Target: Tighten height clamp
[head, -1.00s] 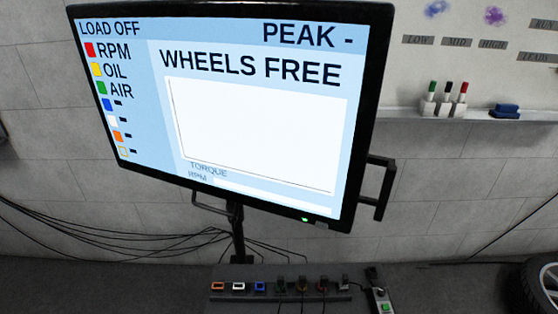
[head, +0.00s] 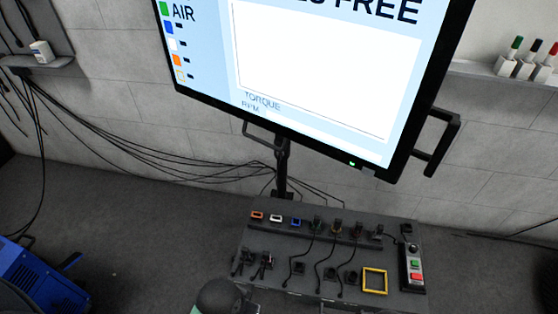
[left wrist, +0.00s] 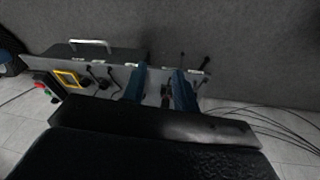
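The monitor stand's dark upright post (head: 283,170) shows below the large screen in the head view. A bent bar (head: 262,136) sits beside its top, under the screen. I cannot tell which part is the height clamp. In the left wrist view, my left gripper (left wrist: 160,78) has its two blue fingers apart, with a clear gap between them. The connector panel (left wrist: 118,72) is beyond the fingers, and I see nothing held. I cannot tell whether the fingers touch the panel. My right gripper is in neither current view.
The screen (head: 320,75) has a side handle (head: 440,140). The sloped connector panel (head: 330,245) holds plugs, a yellow frame (head: 375,281) and a button box (head: 413,270). Black cables (head: 130,145) run along the wall. A blue machine (head: 35,275) stands at lower left. Floor left of the panel is clear.

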